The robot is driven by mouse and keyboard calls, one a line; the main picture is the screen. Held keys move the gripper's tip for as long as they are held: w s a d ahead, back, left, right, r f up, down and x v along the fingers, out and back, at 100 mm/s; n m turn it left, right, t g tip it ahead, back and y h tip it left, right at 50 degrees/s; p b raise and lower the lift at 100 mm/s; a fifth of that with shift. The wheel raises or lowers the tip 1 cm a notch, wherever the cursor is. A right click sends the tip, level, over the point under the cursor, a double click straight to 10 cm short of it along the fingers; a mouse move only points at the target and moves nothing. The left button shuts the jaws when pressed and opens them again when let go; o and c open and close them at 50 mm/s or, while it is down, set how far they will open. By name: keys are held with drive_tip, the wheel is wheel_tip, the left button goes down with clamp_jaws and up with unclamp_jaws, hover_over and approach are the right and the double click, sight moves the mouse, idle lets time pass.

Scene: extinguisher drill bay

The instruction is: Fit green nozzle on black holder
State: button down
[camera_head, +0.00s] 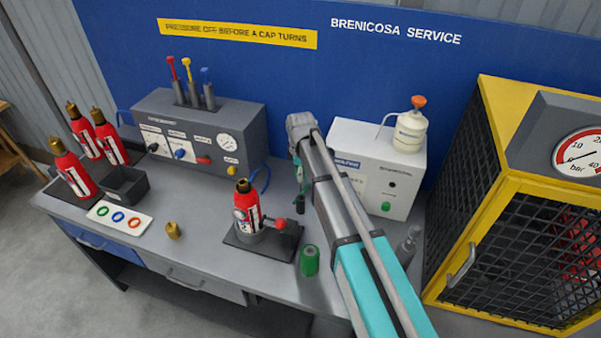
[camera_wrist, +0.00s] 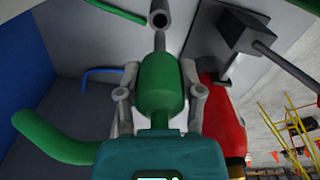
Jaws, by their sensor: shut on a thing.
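In the wrist view, my gripper (camera_wrist: 158,78) is shut around the green nozzle (camera_wrist: 162,88), with a finger on each side. The nozzle's slim grey tip points up the picture. Just beyond the tip is a dark tubular piece (camera_wrist: 160,16) with a round open end, which may be the black holder. The tip looks short of its opening, though I cannot judge the depth. A green hose (camera_wrist: 52,143) curves in from the left, its join hidden behind my gripper body. In the head view, my arm partly hides the gripper area.
A red extinguisher (camera_head: 245,208) stands upright in a black clamp base (camera_head: 275,242), close left of my arm. A green cylinder (camera_head: 310,260) stands nearby. A white box (camera_head: 375,165), a grey valve panel (camera_head: 200,130) and a yellow cage (camera_head: 510,200) surround the bench.

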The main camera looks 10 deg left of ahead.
drive_tip(key=shift+f+b, duration=5.05)
drive_tip(key=shift+f, duration=0.1)
drive_tip(key=shift+f, duration=0.15)
drive_tip(key=shift+c, duration=0.8)
unclamp_jaws()
wheel_tip(320, 180, up, 12)
drive_tip(key=p, duration=1.1)
drive_tip(key=shift+p, duration=0.3)
drive_tip(key=s+a+r+p, duration=1.1)
drive_tip(key=a+r+p, duration=0.1)
drive_tip(key=r+p, duration=0.1)
drive_tip(key=shift+a+r+p, duration=0.15)
drive_tip(key=shift+r+p, duration=0.15)
drive_tip(key=shift+p, duration=0.05)
